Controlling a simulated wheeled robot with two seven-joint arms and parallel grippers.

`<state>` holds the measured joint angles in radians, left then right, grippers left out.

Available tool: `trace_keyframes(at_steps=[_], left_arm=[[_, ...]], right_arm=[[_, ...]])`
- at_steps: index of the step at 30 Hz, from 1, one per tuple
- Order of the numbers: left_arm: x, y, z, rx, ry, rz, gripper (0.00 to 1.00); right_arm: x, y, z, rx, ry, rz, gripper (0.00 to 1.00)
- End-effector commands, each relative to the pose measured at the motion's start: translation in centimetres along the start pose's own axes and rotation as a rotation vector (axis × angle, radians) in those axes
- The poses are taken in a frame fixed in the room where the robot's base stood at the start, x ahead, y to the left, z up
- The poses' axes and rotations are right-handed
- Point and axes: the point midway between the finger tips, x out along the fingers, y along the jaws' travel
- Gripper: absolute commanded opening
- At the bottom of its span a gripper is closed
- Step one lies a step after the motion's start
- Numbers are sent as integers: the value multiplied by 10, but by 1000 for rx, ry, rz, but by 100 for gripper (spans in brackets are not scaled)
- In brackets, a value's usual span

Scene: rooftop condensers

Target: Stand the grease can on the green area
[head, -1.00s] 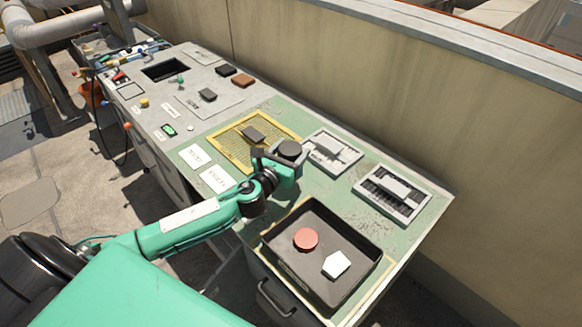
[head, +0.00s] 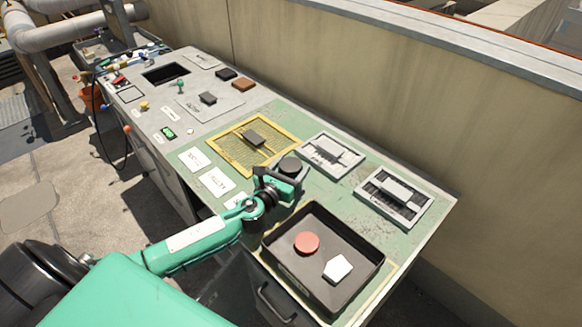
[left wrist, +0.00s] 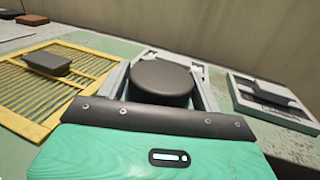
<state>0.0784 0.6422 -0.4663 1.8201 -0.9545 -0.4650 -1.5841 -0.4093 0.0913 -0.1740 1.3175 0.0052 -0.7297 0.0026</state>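The grease can (head: 290,165) is a short dark grey cylinder with a flat top. My left gripper (head: 284,176) is around it in the head view, over the green area (head: 345,198) of the bench. In the left wrist view the can (left wrist: 162,80) stands upright between the two grey fingers (left wrist: 160,97), which are closed in on its sides. Its lower part is hidden by the gripper, so I cannot tell whether it touches the bench. My right gripper is not in view.
A black tray (head: 280,262) with a red disc (head: 307,243) and a white pentagon (head: 338,268) is at the front. A yellow grille (head: 222,145) with a dark block (head: 253,137) lies left of the can. Two grey frames (head: 330,172) (head: 420,217) lie behind and right.

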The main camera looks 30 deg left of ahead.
Motion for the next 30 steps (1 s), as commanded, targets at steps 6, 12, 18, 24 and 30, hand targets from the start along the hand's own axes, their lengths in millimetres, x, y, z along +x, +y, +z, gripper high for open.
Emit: trace_keyframes(at_steps=[6,12,18,24,30], left_arm=[[0,0,0,0,1,0,85],[0,0,1,0,0,0,85],[-17,0,0,1,3,-1,85],[-52,0,-1,0,3,-1,85],[-85,0,0,0,3,-1,85]], right_arm=[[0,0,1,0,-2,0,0],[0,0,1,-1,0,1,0],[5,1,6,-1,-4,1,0],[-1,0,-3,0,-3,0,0],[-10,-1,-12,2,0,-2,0]])
